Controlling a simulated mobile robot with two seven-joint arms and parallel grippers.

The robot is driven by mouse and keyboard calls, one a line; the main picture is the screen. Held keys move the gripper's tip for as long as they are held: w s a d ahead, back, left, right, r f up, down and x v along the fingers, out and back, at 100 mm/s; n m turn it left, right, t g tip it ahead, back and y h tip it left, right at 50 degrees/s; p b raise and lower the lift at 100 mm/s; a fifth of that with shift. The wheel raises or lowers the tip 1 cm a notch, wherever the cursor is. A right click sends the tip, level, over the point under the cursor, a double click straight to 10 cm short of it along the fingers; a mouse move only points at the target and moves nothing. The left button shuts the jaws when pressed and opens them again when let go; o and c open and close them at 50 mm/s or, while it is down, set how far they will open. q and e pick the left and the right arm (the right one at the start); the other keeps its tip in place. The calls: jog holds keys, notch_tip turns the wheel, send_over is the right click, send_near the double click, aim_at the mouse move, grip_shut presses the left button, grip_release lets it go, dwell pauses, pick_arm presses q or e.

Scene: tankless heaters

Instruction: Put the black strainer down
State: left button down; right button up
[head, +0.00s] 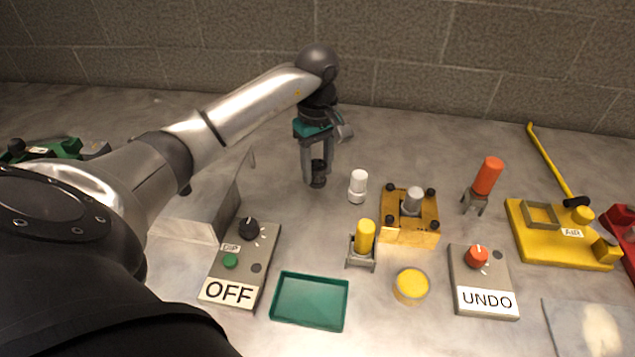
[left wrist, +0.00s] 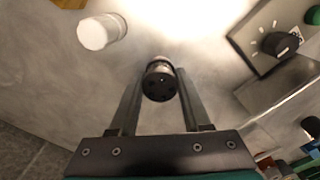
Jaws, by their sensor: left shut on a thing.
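The black strainer (head: 318,174) is a small dark cylinder between the fingers of my left gripper (head: 317,181). My left gripper is shut on it and points down at the grey bench top. In the left wrist view the strainer (left wrist: 160,82) shows its dark round end with small holes, between the two fingertips (left wrist: 160,80). Its lower end is at or just above the bench; I cannot tell whether it touches. My right gripper is not in view.
A white cylinder (head: 358,186) stands just right of the strainer. A yellow block fixture (head: 424,236), a yellow-topped holder (head: 364,240), a green tray (head: 310,301), an OFF box (head: 239,265) and an UNDO box (head: 483,280) stand nearer. Bare bench lies around the strainer.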

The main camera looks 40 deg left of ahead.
aim_at(317, 183)
pick_arm(q)
jog(key=shift+f, duration=2.15)
jog(key=shift+b, duration=0.3)
jog(key=c, duration=0.8)
grip_release()
jog(key=shift+f, duration=0.2)
jog(key=o, duration=0.4)
jog(key=shift+o, duration=0.2)
